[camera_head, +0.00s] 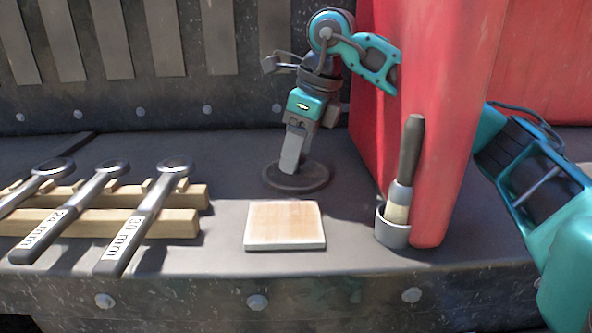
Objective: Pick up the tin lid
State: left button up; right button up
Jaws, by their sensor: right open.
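The tin lid (312,180), a dark grey round disc, lies flat on the grey ledge just behind a square tile. My right gripper (290,166) points down at the lid, with its pale grey fingertips at the lid's upper part in the picture. The gripper is open, and the fingers line up so that the gap between them barely shows. I cannot tell whether the fingertips touch the lid. My left gripper is not in view.
The tile (285,226) lies in front of the lid. A brush (409,150) stands in a grey cup (391,234) against a red upright block (450,120), which hides part of my right arm. Several spanners (130,225) rest on wooden bars (185,224) at left.

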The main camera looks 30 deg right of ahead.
grip_shut()
dwell(0.5)
jog(key=shift+r, duration=0.2)
